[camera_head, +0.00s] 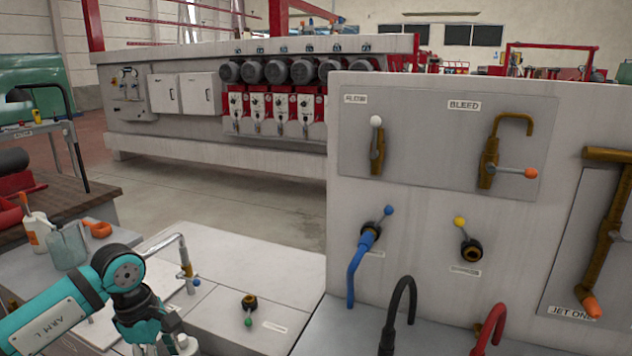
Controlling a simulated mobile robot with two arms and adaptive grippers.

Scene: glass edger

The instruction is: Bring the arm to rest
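My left arm, teal and dark grey and marked "ARM L", comes in at the lower left. Its wrist bends down, and my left gripper (172,346) is at the bottom edge, mostly cut off. Its fingertips are hidden below the frame, so I cannot tell whether it is open or shut or holds anything. It is over or in front of the low white bench (225,318); contact cannot be told. My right arm and gripper are not in view.
A bent metal spout (184,262) and a green-tipped valve (249,308) stand near the arm. A bottle (37,231), jug (67,245) and orange item (98,228) are at left. The white panel with valves (463,105) and hoses (399,309) fills the right.

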